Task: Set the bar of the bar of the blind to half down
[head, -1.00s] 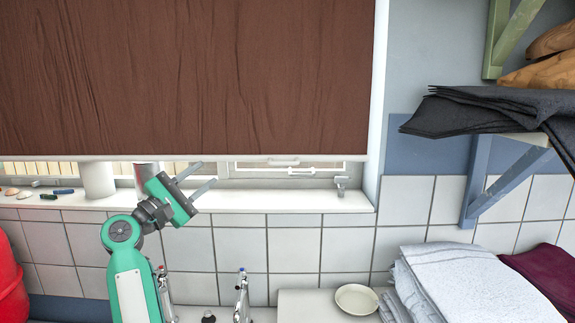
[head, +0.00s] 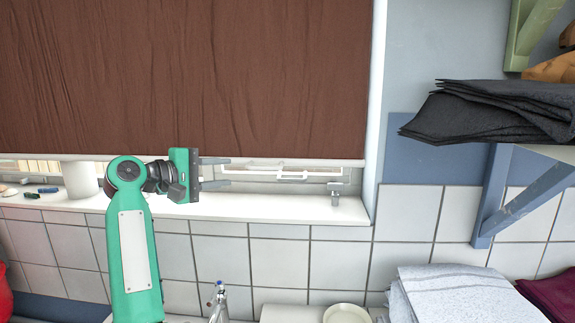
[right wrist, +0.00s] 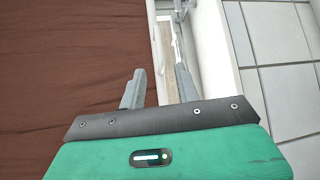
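The blind (head: 200,80) is a brown cloth hanging over most of the window. Its bar (head: 310,161) is the thin pale strip along its bottom edge, low in the window with a narrow gap above the sill. I cannot tell whether either finger touches the bar. My left gripper is out of view.
The white sill (head: 290,208) runs below, with a window latch (head: 336,190) and small objects at the left. A wall shelf with dark folded cloth (head: 490,110) is at right. A tap (head: 219,300), bowl (head: 346,314) and pale towels (head: 460,293) are below.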

